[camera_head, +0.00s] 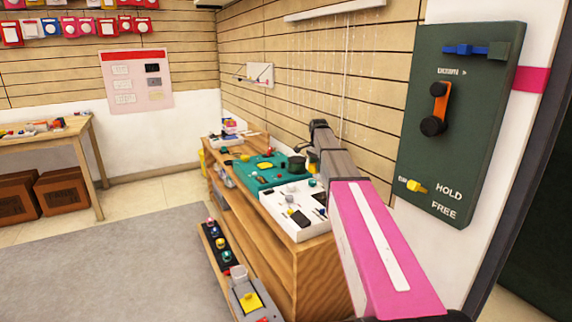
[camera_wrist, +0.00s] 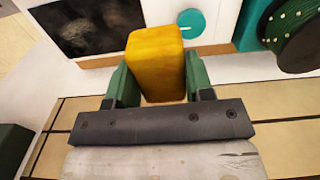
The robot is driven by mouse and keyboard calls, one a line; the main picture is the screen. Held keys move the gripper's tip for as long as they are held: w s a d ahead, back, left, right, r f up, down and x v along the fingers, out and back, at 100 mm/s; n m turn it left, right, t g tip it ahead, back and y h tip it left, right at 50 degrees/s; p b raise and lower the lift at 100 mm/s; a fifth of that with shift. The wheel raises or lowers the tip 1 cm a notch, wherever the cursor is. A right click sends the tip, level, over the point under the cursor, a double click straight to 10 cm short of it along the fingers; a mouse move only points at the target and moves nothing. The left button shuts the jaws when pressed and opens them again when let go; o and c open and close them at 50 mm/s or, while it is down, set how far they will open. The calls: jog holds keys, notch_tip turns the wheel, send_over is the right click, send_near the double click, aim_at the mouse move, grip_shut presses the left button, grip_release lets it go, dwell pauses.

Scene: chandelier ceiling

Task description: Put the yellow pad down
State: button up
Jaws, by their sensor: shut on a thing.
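The yellow pad (camera_wrist: 156,58) is a thick, worn block in the middle of the wrist view. My gripper (camera_wrist: 157,76) is shut on it, with one green finger at each side of the pad. The underside of the pad and what lies directly beneath it are hidden. In the head view my arm reaches over the wooden bench (camera_head: 320,262), and its far end is beside the wall. The held pad is too small or hidden there to make out clearly.
A teal board (camera_head: 258,172) and a white tray (camera_head: 290,226) with small parts crowd the bench top. The wrist view shows a dark panel (camera_wrist: 88,25), a teal disc (camera_wrist: 191,23) and a green spool (camera_wrist: 297,32) close by. A green wall panel (camera_head: 462,120) hangs at right.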

jog(key=w+a+r, duration=0.3)
jog(key=w+a, duration=1.9)
jog(key=w, duration=0.4)
jog(key=shift+m, duration=0.3)
jog(key=w+d+f, duration=0.2)
jog(key=d, duration=0.1)
jog(key=w+d+f, duration=0.4)
jog(key=w+d, duration=0.1)
jog(key=shift+d+f, duration=0.45)
jog(key=shift+f, duration=1.95)
jog(key=shift+f, duration=0.1)
jog(key=o, duration=1)
jog(key=shift+c, duration=0.2)
notch_tip(320, 180, up, 12)
